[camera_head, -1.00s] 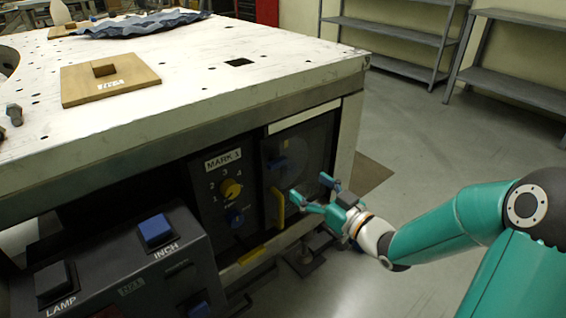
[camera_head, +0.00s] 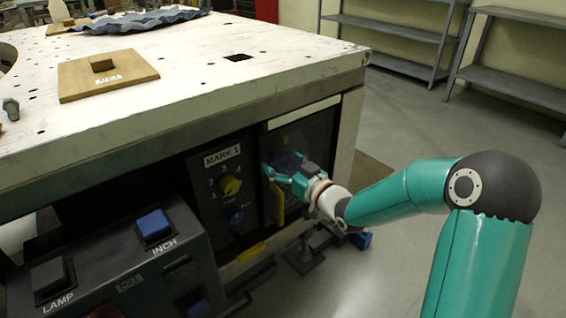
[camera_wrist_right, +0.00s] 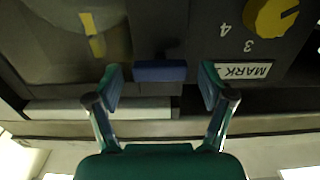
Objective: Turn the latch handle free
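The latch handle, a short blue bar (camera_wrist_right: 160,71), is on the dark panel at the front of the white table. My right gripper (camera_wrist_right: 161,86) is open, with one finger to each side of the bar. The bar lies just beyond the fingertips, and I see no contact. In the head view my right gripper (camera_head: 276,168) is at the upper part of the dark door panel and largely covers the latch there. My left gripper is not in view.
A yellow pull handle (camera_head: 277,205) sits just below my right gripper. The MARK 1 panel with a yellow knob (camera_head: 230,185) is to its left. The table's edge (camera_head: 310,85) overhangs above. A control box (camera_head: 130,270) stands at the lower left.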

